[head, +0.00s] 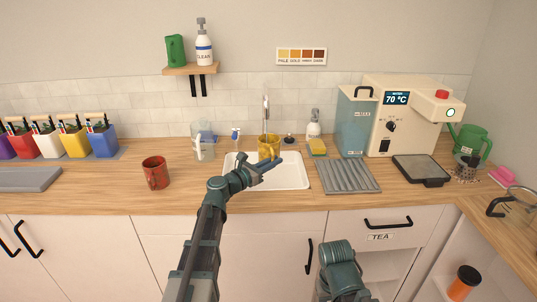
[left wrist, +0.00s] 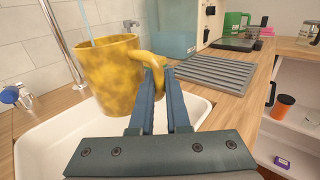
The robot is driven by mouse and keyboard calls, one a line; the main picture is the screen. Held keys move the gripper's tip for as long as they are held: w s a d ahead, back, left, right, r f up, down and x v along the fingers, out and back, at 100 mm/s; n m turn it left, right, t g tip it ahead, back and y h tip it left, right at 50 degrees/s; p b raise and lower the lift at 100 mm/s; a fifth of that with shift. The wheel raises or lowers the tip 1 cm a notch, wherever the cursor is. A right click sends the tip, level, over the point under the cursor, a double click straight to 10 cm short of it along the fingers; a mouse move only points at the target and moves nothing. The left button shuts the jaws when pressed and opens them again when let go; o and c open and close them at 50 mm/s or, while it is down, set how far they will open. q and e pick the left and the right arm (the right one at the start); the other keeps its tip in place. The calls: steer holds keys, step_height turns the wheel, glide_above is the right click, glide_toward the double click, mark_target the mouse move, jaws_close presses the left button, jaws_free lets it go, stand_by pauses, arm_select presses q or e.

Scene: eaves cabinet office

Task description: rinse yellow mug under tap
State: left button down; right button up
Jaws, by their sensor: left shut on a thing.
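The yellow mug (head: 268,146) is over the white sink (head: 297,182), below the tap (head: 265,108). In the left wrist view the mug (left wrist: 112,72) looks mottled with darker patches and roughly upright. My left gripper (head: 276,161) is shut on its handle; the fingertips (left wrist: 158,68) pinch the handle from the side. A thin bluish stream (left wrist: 86,22) comes down to the mug's opening in the left wrist view. The inside of the mug is hidden. My right arm shows low in the head view, but its gripper is not visible.
A ridged grey drainer (head: 347,176) lies right of the sink. A red mug (head: 155,172) and a clear jug (head: 203,142) stand left. A soap bottle (head: 313,125) and sponge (head: 317,147) sit behind the sink. The counter between red mug and sink is clear.

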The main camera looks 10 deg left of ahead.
arm_select(q)
steer(key=shift+s+d, duration=0.15)
steer(key=shift+d, duration=0.15)
steer(key=shift+a, duration=0.2)
steer(key=shift+w+a, duration=0.25)
steer(key=shift+a, duration=0.15)
steer(key=shift+d, duration=0.15)
stand_by(0.4)
steer(key=shift+s+d, duration=0.25)
steer(key=shift+d, duration=0.2)
steer(key=shift+s+d+v, duration=0.15)
steer(key=shift+d+v, duration=0.1)
steer(key=shift+v, duration=1.05)
steer(key=shift+s+d+v, duration=0.15)
steer(key=shift+d+v, duration=0.1)
steer(key=shift+v, duration=1.05)
steer(key=shift+s+d+v, duration=0.2)
steer(key=shift+d+v, duration=0.05)
steer(key=shift+v, duration=1.05)
